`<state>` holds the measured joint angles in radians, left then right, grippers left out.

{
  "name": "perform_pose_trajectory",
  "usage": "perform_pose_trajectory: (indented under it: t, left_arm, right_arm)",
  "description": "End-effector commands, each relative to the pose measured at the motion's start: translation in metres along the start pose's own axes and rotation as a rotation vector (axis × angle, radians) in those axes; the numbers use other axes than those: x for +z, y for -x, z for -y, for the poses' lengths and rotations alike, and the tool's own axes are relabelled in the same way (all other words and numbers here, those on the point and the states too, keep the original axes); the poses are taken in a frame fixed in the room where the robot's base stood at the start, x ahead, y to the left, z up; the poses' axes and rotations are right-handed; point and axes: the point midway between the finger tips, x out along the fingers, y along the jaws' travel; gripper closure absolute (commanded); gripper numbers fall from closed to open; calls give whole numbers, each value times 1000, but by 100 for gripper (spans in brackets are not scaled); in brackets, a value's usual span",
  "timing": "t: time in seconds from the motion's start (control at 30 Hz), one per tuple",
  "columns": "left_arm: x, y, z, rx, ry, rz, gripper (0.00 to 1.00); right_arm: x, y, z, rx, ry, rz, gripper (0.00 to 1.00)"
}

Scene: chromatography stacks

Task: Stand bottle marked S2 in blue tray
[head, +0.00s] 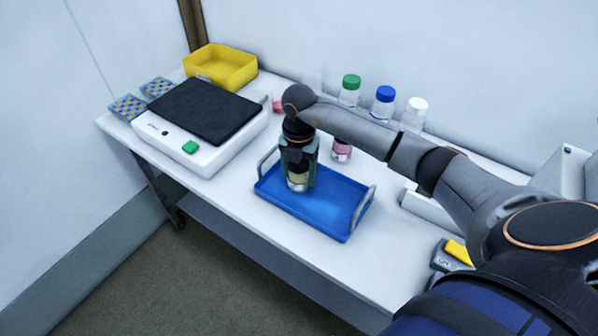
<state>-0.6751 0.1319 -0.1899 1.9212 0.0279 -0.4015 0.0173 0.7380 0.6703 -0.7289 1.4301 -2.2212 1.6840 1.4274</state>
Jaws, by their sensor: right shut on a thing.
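The blue tray (317,211) with two grey side handles lies on the white bench. My right gripper (299,172) points down over the tray's left part. It is shut on a bottle (297,182) with a pale yellowish label. The bottle looks upright, inside the tray's outline. Its cap is hidden by the gripper, and its marking is too small to read. I cannot tell whether its base touches the tray floor. My left gripper is not in view.
Bottles with green (351,82), blue (385,94) and white (417,104) caps stand along the back. A pink-labelled bottle (342,152) stands just behind the tray. A balance-like device (205,112), a yellow bin (222,66) and patterned racks (128,107) fill the left end.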

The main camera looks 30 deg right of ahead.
Motion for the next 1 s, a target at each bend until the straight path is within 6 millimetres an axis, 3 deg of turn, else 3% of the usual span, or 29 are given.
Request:
perform_pose_trajectory:
  t: [0.17, 0.2, 0.4, 0.77, 1.0]
  left_arm:
    - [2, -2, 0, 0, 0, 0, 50]
    - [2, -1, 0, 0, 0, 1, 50]
    - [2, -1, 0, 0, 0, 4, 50]
    - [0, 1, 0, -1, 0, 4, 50]
    - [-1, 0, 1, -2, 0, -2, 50]
  right_arm:
    - [0, -4, 0, 0, -1, 0, 98]
    - [0, -3, 0, 0, -1, 0, 27]
    - [0, -3, 0, -1, -1, 0, 5]
    - [0, 4, 0, 1, -1, 1, 2]
    - [2, 45, -1, 4, 0, 5, 2]
